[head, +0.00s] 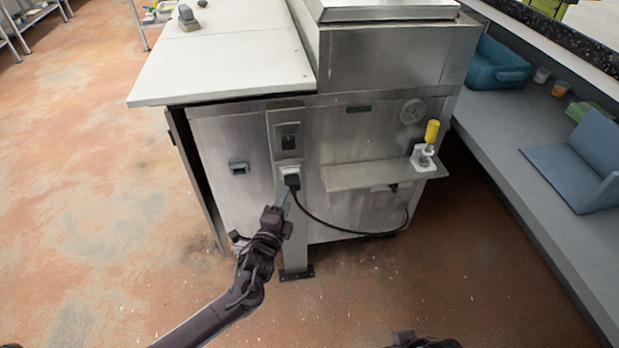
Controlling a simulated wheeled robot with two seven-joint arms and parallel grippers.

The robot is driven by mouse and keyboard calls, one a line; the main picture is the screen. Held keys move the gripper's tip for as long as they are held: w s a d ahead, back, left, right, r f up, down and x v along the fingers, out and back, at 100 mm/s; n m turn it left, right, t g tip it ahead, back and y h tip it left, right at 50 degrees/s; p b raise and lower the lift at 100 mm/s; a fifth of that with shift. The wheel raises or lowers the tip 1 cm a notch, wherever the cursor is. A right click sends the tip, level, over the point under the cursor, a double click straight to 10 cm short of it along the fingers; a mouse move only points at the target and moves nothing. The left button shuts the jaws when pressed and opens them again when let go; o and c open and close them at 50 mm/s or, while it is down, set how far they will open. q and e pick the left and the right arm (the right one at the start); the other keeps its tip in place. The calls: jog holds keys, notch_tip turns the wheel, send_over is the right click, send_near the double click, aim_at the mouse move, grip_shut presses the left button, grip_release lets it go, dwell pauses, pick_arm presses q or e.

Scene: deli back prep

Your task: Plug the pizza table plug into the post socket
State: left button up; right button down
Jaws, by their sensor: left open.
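The black plug (292,182) is at the pale post socket (290,170) on the front of the metal post (287,135); it appears to sit in the socket, but how deep I cannot tell. Its black cord (345,229) hangs from the plug and loops right to the underside of the pizza table (375,215). My left gripper (284,196) is open, just below the plug. Its fingers overlap the post in the picture, and I cannot tell whether they touch the plug. Of my right arm only a dark part shows at the bottom edge.
A switch box (288,137) is on the post above the socket. A small shelf (365,176) with a yellow-topped item (431,131) juts out at right. A counter (535,150) with blue containers runs along the right. The floor (100,220) at left is clear.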

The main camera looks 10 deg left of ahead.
pick_arm(q)
jog(key=s+p, duration=0.1)
jog(key=s, duration=0.1)
jog(key=shift+s+a, duration=0.1)
jog(key=shift+s, duration=0.2)
pick_arm(e)
jog(key=shift+r, duration=0.8)
